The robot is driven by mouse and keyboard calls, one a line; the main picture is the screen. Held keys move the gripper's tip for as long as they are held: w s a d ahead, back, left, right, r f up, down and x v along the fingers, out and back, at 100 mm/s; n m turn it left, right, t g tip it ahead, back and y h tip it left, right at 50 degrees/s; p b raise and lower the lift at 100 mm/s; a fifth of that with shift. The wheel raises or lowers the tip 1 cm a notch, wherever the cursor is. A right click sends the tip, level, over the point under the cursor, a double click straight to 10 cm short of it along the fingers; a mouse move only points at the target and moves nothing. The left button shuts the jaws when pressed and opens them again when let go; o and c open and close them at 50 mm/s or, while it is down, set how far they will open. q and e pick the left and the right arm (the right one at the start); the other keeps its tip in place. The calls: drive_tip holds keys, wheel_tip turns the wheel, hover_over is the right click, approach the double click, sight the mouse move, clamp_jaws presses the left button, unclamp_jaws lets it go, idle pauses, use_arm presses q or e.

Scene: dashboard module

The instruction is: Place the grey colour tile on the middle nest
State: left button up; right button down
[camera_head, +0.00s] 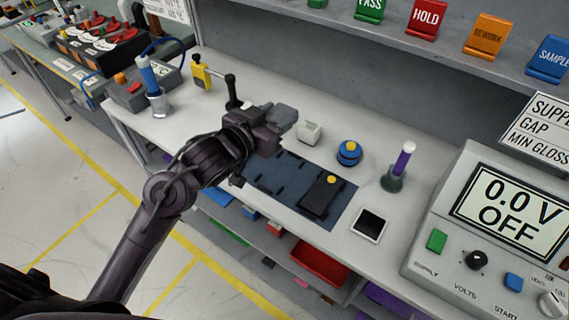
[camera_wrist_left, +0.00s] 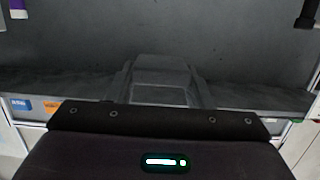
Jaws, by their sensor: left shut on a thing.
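My left gripper (camera_head: 283,117) hangs above the back left part of the dark blue mat (camera_head: 262,179), clear of its surface. It is shut on a grey piece, taken as the grey colour tile. The piece's outline is hard to separate from the grey fingers. In the left wrist view, the grey shape of my left gripper (camera_wrist_left: 160,82) is against a dark background. The mat has black corner marks that frame the nests. The middle nest (camera_head: 290,178) looks bare. A black plate with a yellow dot (camera_head: 318,198) lies on the mat's right part. My right gripper is not in view.
A white block (camera_head: 308,132) and a blue-and-yellow round object (camera_head: 349,153) stand behind the mat. A purple-handled tool in a holder (camera_head: 396,174) and a white-framed black square (camera_head: 369,225) are to the right. A power supply (camera_head: 490,240) bounds the right side.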

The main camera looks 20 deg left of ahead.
use_arm(q)
hover_over(277, 177)
wheel_tip(277, 177, down, 14)
drive_tip(key=shift+w+f+p, duration=0.1)
drive_tip(key=shift+f+p, duration=0.25)
drive_tip(key=shift+f, duration=1.55)
drive_tip(key=shift+f, duration=0.15)
drive_tip(key=o, duration=1)
drive_tip(key=b+v, duration=0.1)
drive_tip(key=v, duration=0.9)
drive_tip(key=shift+s+a, duration=0.1)
drive_tip(key=shift+s, duration=0.2)
drive_tip(key=shift+v, duration=0.75)
